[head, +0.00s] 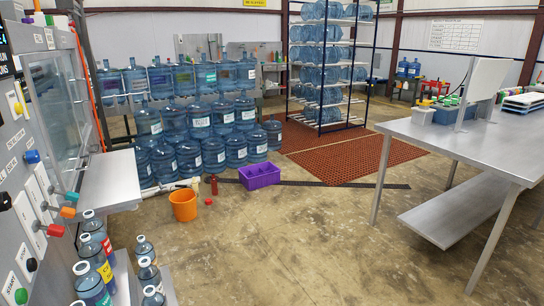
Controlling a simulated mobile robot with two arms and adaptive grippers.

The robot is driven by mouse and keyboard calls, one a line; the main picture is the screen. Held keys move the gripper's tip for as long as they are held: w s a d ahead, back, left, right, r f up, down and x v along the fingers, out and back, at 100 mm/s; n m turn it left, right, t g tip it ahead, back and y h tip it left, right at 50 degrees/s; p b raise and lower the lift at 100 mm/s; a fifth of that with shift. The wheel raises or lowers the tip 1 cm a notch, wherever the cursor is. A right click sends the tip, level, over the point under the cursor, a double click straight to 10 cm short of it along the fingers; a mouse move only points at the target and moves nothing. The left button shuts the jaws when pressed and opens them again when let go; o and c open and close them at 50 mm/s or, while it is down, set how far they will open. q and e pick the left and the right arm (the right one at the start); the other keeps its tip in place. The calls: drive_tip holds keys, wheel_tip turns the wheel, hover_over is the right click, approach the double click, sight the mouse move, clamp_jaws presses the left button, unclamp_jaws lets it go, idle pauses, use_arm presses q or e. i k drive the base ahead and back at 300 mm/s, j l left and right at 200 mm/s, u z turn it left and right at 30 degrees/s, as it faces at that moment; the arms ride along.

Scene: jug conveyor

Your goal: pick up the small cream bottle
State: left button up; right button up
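A small cream thing (195,184) stands on the floor just behind the orange bucket (183,206), near the front of the stacked jugs. It looks like a small bottle, but it is too small and partly hidden for me to be sure. A small dark red bottle (214,185) stands upright to its right. Neither of my grippers shows in the head view, so I cannot tell how they stand relative to the bottle.
A purple crate (259,177) sits right of the red bottle, and a small red object (208,201) lies on the floor. Stacked blue jugs (198,153) rise behind. A machine (30,150) with bottles stands at left, a metal table (470,150) at right. The middle floor is clear.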

sight(195, 184)
drive_tip(key=i+l+z, duration=0.4)
drive_tip(key=i+z, duration=0.4)
drive_tip(key=i+u, duration=0.4)
drive_tip(key=i, duration=0.2)
drive_tip(key=i+l+u, duration=0.2)
drive_tip(key=i+u, duration=0.2)
drive_tip(key=i, duration=0.15)
